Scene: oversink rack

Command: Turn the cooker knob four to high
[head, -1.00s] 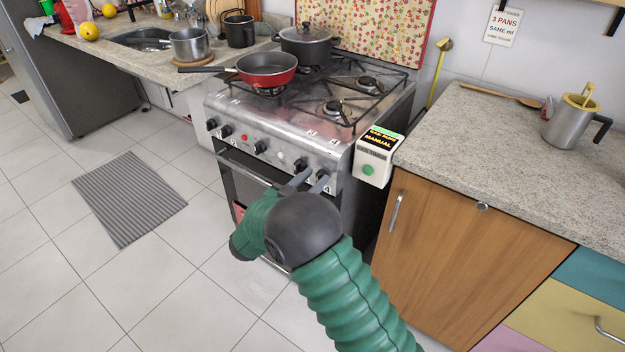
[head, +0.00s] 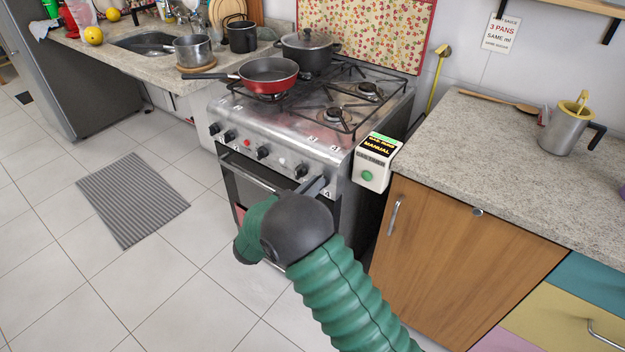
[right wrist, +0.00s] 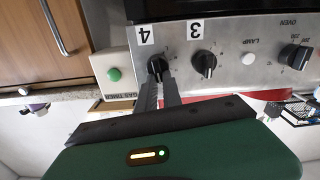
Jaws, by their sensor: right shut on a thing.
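The cooker (head: 290,150) stands in the middle of the head view, with a row of knobs on its steel front panel. Cooker knob four (right wrist: 158,66) is black and sits under the label 4 in the right wrist view, which shows the scene upside down. My right gripper (head: 318,184) is at the right end of the panel, its fingers shut on knob four. Its fingers also show in the right wrist view (right wrist: 160,84). In the head view, the fingers largely hide knob four. Knob three (right wrist: 204,63) is close beside it. My left gripper is out of view.
A timer box (head: 375,162) with a green button is fixed right of the knobs. The oven handle (head: 248,172) runs below the panel. A red pan (head: 268,76) and a dark pot (head: 307,50) stand on the hob. Open floor lies left.

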